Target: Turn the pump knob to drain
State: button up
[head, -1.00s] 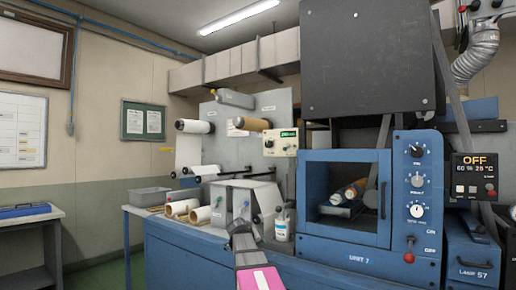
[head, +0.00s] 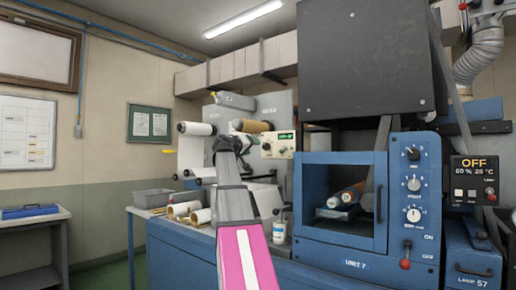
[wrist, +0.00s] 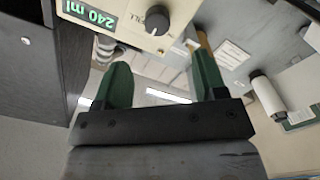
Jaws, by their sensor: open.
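The pump box (head: 278,145) is a cream panel with a small green display, standing behind the bench in the head view. In the wrist view its panel (wrist: 118,14) shows turned over at the top, with the display reading 240 ml. The knob lies beyond the fingertips, near the gap, and looks untouched.
A blue cabinet (head: 408,260) with several dials and a red switch stands right of the pump box. Paper rollers (head: 197,128) stick out left of it. Cardboard cores lie further left.

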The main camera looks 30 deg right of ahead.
aim_at(264, 146)
jog(key=x, duration=1)
jog(key=shift+w+d+r, duration=0.1)
jog(key=shift+d+r, duration=0.1)
jog(key=shift+d, duration=0.2)
jog(key=c, duration=0.9)
